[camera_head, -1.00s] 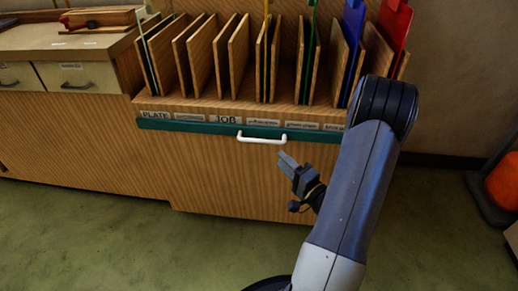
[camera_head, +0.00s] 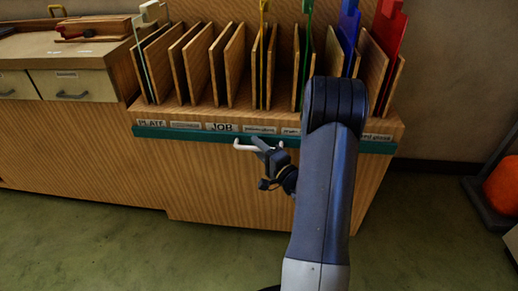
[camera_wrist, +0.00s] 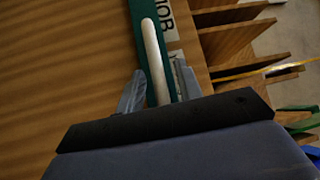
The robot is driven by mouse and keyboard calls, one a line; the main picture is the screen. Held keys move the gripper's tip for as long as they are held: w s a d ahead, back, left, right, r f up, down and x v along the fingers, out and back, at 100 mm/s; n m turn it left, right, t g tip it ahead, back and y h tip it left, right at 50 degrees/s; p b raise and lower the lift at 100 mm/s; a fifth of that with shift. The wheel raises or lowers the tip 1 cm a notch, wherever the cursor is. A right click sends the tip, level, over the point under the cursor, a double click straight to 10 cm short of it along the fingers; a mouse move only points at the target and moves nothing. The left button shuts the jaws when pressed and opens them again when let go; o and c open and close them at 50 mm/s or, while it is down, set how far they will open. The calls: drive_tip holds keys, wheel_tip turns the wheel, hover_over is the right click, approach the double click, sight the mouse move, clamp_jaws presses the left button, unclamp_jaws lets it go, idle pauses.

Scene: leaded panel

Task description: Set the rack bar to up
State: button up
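The rack bar (camera_head: 180,133) is a dark green strip along the front edge of the wooden rack, with a white handle (camera_head: 241,147) at its middle. My gripper (camera_head: 261,145) is at this handle in the head view, hiding part of it. In the wrist view the white handle (camera_wrist: 153,52) runs between my open fingers (camera_wrist: 158,92), with a visible gap on the left finger's side. The green bar (camera_wrist: 147,8) lies behind the handle there. I cannot tell whether a finger touches the handle.
The wooden rack (camera_head: 190,112) above the bar has upright dividers and coloured sheets, including a blue one (camera_head: 348,30) and a red one (camera_head: 388,30). Labels line its front edge. A drawer cabinet (camera_head: 100,84) stands at left. The green floor (camera_head: 110,250) in front is clear.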

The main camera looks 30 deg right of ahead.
clamp_jaws()
idle(0.4)
wheel_tip(320, 180, up, 12)
drive_tip(key=p, duration=0.2)
drive_tip(key=shift+f+p, duration=0.15)
drive_tip(key=shift+p, duration=0.2)
drive_tip(key=shift+c, duration=1.2)
unclamp_jaws()
drive_tip(key=shift+o, duration=1.2)
drive_tip(key=shift+s+f, duration=0.1)
